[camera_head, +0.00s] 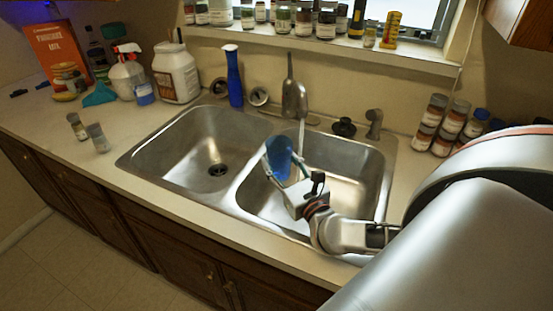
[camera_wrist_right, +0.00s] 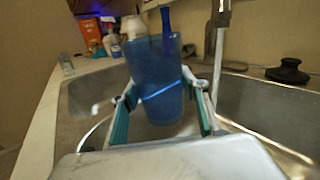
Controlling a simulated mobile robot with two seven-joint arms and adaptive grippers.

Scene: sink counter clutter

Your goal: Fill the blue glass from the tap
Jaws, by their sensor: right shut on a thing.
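The blue glass (camera_head: 279,156) is held over the right sink basin by my right gripper (camera_head: 284,167). In the right wrist view the glass (camera_wrist_right: 154,80) stands roughly upright between the two fingers of the gripper (camera_wrist_right: 159,88), which are shut on its sides. The tap (camera_head: 293,97) is behind the glass, and a thin stream of water (camera_head: 301,134) runs down from it. In the right wrist view the stream (camera_wrist_right: 217,68) falls to the right of the glass, apart from its rim. The level inside the glass cannot be told. My left gripper is in neither view.
The left basin (camera_head: 180,148) is empty. A tall blue bottle (camera_head: 235,77) stands behind the divider. A black stopper (camera_head: 344,127) and a small dispenser (camera_head: 375,122) sit behind the right basin. Several jars (camera_head: 440,125) crowd the right counter; two small shakers (camera_head: 97,137) stand left.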

